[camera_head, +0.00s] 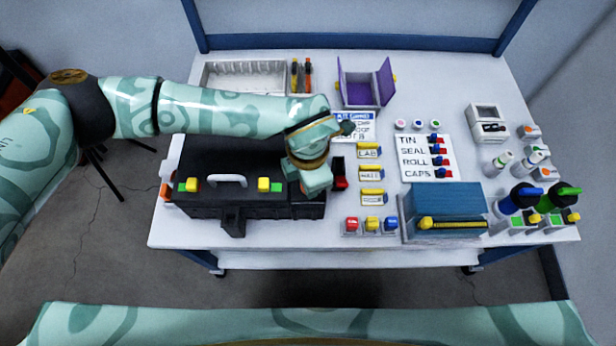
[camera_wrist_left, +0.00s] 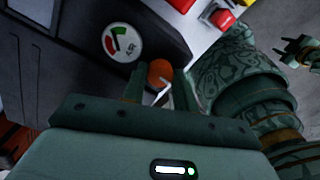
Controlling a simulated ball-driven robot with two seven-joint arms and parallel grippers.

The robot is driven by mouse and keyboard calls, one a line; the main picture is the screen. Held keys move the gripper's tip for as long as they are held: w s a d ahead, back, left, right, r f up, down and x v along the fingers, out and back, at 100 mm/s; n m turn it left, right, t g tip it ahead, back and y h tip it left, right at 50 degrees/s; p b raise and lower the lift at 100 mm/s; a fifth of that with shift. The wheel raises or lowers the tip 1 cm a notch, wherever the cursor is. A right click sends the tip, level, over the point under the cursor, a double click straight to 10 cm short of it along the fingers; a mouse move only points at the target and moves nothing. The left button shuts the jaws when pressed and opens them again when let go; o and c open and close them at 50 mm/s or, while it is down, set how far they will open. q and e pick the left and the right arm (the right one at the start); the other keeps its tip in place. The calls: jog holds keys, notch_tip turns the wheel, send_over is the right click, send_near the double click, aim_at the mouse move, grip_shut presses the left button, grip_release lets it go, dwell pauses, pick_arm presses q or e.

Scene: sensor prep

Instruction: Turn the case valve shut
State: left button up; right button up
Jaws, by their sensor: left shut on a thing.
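My left gripper (camera_head: 318,186) reaches down at the case's right end. In the left wrist view its fingers (camera_wrist_left: 162,88) are shut on the orange valve knob (camera_wrist_left: 160,72), which shows between them. A round dial (camera_wrist_left: 122,42) with red and green parts sits beside the knob on the case. The valve is hidden behind my gripper in the head view. My right gripper (camera_wrist_left: 300,52) shows small and dark at the wrist view's upper right, away from the case.
A black and red item (camera_head: 339,178) stands close right of my left gripper. Labelled yellow blocks (camera_head: 370,174), coloured buttons (camera_head: 371,225) and a blue box (camera_head: 445,205) lie further right. A white tray (camera_head: 240,66) and a purple box (camera_head: 364,92) stand at the back.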

pick_arm(q)
jog(key=m+p, duration=0.1)
jog(key=m, duration=0.3)
jog(key=shift+w+r+m, duration=0.1)
jog(key=shift+m, duration=0.2)
jog(key=m, duration=0.4)
jog(key=shift+p, duration=0.4)
pick_arm(e)
jog(key=shift+w+a+r, duration=0.1)
jog(key=shift+w+r, duration=0.15)
jog(key=shift+r, duration=0.25)
jog(key=shift+w+a+r, duration=0.1)
jog(key=shift+w+r, duration=0.1)
jog(key=shift+r, duration=0.25)
pick_arm(q)
jog(key=shift+m, duration=0.4)
pick_arm(e)
jog(key=shift+d, duration=0.1)
pick_arm(q)
jog(key=o, duration=1)
jog(key=shift+c, duration=0.2)
